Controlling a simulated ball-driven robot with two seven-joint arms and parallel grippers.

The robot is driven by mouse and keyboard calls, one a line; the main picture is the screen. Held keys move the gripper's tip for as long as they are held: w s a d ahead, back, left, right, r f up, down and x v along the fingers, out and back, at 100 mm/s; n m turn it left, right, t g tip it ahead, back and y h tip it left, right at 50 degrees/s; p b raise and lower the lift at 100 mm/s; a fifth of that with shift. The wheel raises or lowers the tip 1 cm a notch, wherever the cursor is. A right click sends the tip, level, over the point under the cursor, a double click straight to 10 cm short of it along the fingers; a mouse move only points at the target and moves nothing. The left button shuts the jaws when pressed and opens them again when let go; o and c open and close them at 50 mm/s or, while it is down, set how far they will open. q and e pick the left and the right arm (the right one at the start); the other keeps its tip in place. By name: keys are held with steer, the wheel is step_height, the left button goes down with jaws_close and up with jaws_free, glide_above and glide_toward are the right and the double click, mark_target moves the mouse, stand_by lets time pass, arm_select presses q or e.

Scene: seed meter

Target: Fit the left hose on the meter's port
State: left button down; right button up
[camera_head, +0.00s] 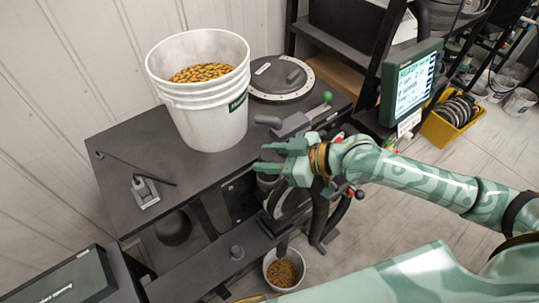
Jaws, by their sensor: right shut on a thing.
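My right gripper (262,157) reaches in from the right at the front edge of the dark meter bench, its fingers pointing left. It is shut on what appears to be a dark hose end (266,181), mostly hidden by the fingers. Dark hoses (321,212) hang below my right wrist; I cannot tell which is the left one or trace it to the fingers. The meter (288,203) shows partly as a round, light-rimmed part under the bench edge. Its port cannot be made out behind my gripper and wrist. My left gripper is not in view.
A white bucket of yellow-brown seeds (207,128) stands on the bench (118,167). Behind are a round lid (281,77) and a green-knobbed lever (303,119). A screen (411,82) stands right. A seed cup (284,271) sits low. The floor at right is partly clear.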

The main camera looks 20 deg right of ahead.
steer(key=shift+f, duration=0.35)
steer(key=o, duration=1.2)
steer(key=b+v, duration=0.6)
steer(key=v, duration=1)
steer(key=shift+s+d+f, duration=0.1)
steer(key=shift+s, duration=0.1)
